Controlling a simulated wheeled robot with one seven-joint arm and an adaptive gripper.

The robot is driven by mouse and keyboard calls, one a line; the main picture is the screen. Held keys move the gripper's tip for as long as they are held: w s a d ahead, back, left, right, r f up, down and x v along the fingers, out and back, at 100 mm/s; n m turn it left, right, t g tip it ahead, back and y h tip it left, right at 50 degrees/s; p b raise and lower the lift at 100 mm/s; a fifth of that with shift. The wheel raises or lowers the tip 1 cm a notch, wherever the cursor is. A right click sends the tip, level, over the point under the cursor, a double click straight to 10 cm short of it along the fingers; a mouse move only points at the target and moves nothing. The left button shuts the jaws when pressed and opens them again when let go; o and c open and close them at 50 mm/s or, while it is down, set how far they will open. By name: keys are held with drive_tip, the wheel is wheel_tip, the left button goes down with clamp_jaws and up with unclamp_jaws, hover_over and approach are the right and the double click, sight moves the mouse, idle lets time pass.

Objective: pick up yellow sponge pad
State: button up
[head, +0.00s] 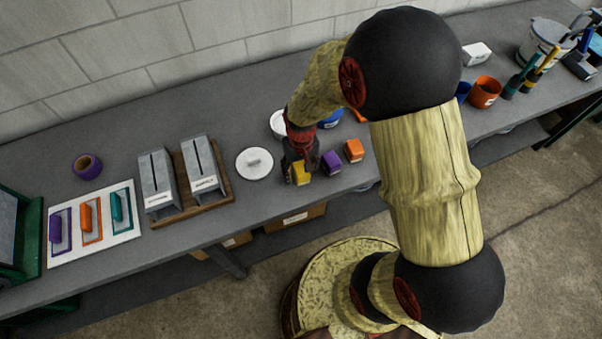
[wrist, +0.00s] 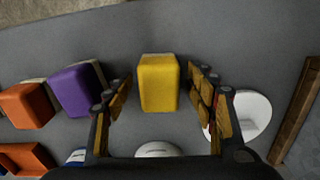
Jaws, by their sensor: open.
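The yellow sponge pad (head: 300,174) sits on the grey bench near its front edge. In the wrist view the yellow sponge pad (wrist: 158,82) stands between my open fingers, with a gap on both sides. My gripper (head: 295,168) is open and points down at the pad; in the wrist view its two fingers (wrist: 160,98) flank it. In the head view my gripper partly covers the pad's left side.
A purple pad (head: 331,162) and an orange pad (head: 353,150) stand close to the right in the head view. A white round lid (head: 254,164) lies left, beside a wooden tray (head: 226,181) with metal boxes. The bench (head: 262,205) is clear in front of the lid.

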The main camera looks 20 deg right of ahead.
drive_tip(key=shift+f, duration=0.5)
drive_tip(key=shift+c, duration=0.8)
drive_tip(key=c, duration=1.1)
drive_tip(key=shift+r, duration=0.1)
